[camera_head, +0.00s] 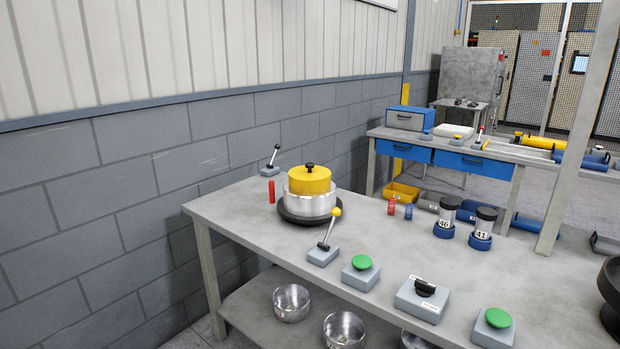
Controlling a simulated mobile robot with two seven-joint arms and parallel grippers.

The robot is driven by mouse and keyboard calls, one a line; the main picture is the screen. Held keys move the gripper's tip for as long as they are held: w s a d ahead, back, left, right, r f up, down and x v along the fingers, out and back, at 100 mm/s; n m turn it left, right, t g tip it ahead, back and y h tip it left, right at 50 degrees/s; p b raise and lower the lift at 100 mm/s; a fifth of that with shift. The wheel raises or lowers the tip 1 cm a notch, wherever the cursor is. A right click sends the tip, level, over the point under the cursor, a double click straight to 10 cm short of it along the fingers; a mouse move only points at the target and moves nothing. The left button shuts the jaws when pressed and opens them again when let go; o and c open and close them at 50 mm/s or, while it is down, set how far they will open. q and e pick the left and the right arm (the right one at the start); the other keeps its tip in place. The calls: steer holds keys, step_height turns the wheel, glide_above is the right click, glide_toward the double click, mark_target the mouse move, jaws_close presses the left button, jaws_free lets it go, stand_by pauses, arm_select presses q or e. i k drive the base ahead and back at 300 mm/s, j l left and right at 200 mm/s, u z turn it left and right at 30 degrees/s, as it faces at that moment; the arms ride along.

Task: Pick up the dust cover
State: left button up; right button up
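A yellow round cap with a black knob on top (310,180), which looks like the dust cover, sits on a silver metal cylinder (311,204). The cylinder stands on a round black base (290,217) at the left part of the grey workbench (385,246). The cap looks level and its knob is unobstructed. Neither of my grippers shows in the head view.
A yellow-knobbed lever (328,236) stands in front of the base, a red cylinder (271,191) and another lever (271,164) behind-left. Green buttons (361,264) (498,318) and a switch box (422,298) line the front. Labelled jars (447,211) (484,222) stand right.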

mark_target(309, 178)
steer(key=z, duration=0.9)
steer(key=i+j+z, duration=0.1)
steer(key=j+z, duration=0.5)
steer(key=z, duration=0.2)
steer(key=j+z, duration=0.4)
steer(key=j, duration=0.4)
